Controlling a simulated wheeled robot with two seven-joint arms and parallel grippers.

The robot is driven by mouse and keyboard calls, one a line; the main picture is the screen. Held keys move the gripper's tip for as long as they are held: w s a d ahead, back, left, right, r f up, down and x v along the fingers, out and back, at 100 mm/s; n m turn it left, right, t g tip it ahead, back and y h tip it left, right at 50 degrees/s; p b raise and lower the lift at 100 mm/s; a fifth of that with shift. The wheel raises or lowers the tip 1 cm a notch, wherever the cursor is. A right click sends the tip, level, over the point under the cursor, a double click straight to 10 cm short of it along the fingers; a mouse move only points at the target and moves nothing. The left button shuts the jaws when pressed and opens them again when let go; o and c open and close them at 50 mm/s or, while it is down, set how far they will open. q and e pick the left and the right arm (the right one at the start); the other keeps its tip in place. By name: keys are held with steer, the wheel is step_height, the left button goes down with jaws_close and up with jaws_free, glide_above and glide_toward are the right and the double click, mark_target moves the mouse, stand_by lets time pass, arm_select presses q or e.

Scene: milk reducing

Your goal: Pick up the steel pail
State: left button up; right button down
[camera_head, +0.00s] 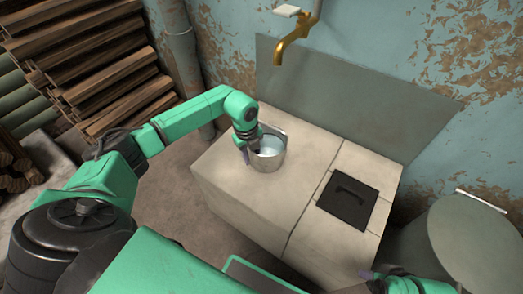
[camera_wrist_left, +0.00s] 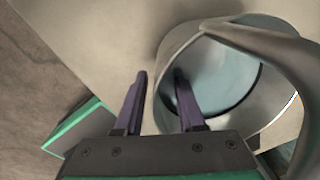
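The steel pail (camera_head: 270,162) stands upright on the pale stone counter, with pale bluish contents inside. It fills the upper right of the left wrist view (camera_wrist_left: 284,122), where its thick handle arcs across the opening. My left gripper (camera_head: 250,154) is at the pail's left side. In the left wrist view my left gripper (camera_wrist_left: 160,75) has its fingers apart, one outside the pail and the other over its opening, with the wall between them. Whether they touch it I cannot tell. My right gripper (camera_head: 367,275) is partly visible at the bottom right; its opening is unclear.
The stone counter (camera_head: 235,185) has free room in front of the pail. A dark lid with a handle (camera_head: 349,201) lies to the right. A brass tap (camera_head: 294,40) hangs above and behind. A large round-topped container (camera_head: 475,240) stands far right, and stacked wood (camera_head: 90,65) is at left.

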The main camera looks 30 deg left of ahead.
arm_select(q)
steer(key=shift+r, duration=0.1)
steer(key=shift+d, duration=0.1)
jaws_close()
stand_by(1.1)
steer(key=shift+r, duration=0.1)
